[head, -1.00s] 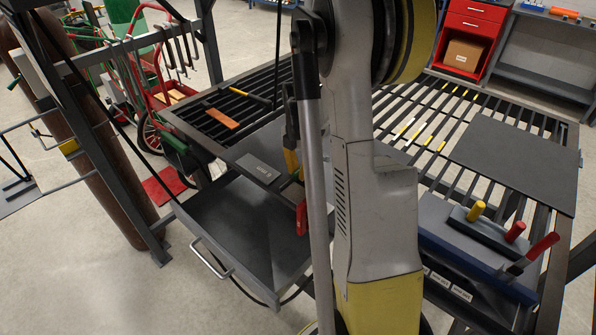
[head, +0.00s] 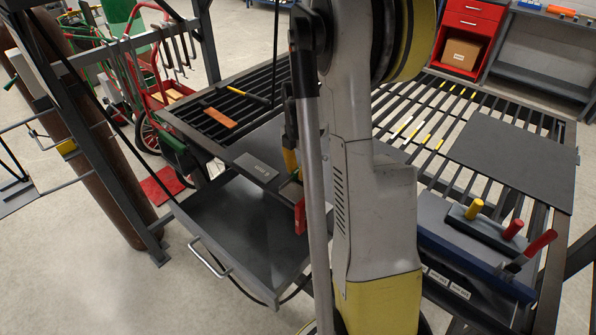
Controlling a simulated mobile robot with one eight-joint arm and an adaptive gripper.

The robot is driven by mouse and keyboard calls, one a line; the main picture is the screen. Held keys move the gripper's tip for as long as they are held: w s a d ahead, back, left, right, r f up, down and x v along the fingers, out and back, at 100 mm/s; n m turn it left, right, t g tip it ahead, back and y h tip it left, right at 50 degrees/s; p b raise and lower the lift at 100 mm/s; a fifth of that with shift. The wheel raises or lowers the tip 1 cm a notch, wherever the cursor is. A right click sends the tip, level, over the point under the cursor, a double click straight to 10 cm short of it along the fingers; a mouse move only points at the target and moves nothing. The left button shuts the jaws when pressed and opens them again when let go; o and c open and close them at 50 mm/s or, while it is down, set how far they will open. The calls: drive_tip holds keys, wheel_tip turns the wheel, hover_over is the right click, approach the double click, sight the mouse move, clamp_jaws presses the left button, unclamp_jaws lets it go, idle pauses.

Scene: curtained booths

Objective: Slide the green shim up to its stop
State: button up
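I cannot make out the green shim or its stop in the head view. My own arm stands across the middle of the picture and hides part of the slatted table (head: 468,88) behind it. My gripper cannot be made out. A dark tool-like shape with yellow (head: 290,158) and a red piece (head: 300,216) show just left of my arm at the table's near edge; I cannot tell what they belong to.
A grey drawer or tray (head: 235,225) juts out at the near left. A dark plate (head: 513,160) lies on the slats at right. A blue-edged rack (head: 470,265) with red and yellow handles is at the near right. An orange-brown bar (head: 219,117) lies on the left slats.

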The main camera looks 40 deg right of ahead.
sight(298, 170)
drive_tip(key=o, duration=0.3)
drive_tip(key=shift+o, duration=0.2)
wheel_tip(298, 170, up, 12)
drive_tip(key=s+a+r+m+t, duration=0.1)
drive_tip(key=a+r+m, duration=0.15)
drive_tip(key=a, duration=0.35)
drive_tip(key=s+a+r+m+t+h, duration=0.1)
drive_tip(key=a+m, duration=0.2)
drive_tip(key=a, duration=0.2)
drive_tip(key=s+a+r+m+t, duration=0.1)
drive_tip(key=a+r+m, duration=0.15)
drive_tip(key=a, duration=0.35)
drive_tip(key=s+a+m+t, duration=0.2)
drive_tip(key=s+a+m, duration=0.1)
drive_tip(key=a+m, duration=0.2)
drive_tip(key=s+a+f+m+t+y, duration=0.1)
drive_tip(key=s+a+m+t, duration=0.1)
drive_tip(key=s+a+m, duration=0.2)
drive_tip(key=a+m, duration=0.2)
drive_tip(key=a, duration=0.1)
drive_tip(key=shift+a+f, duration=0.3)
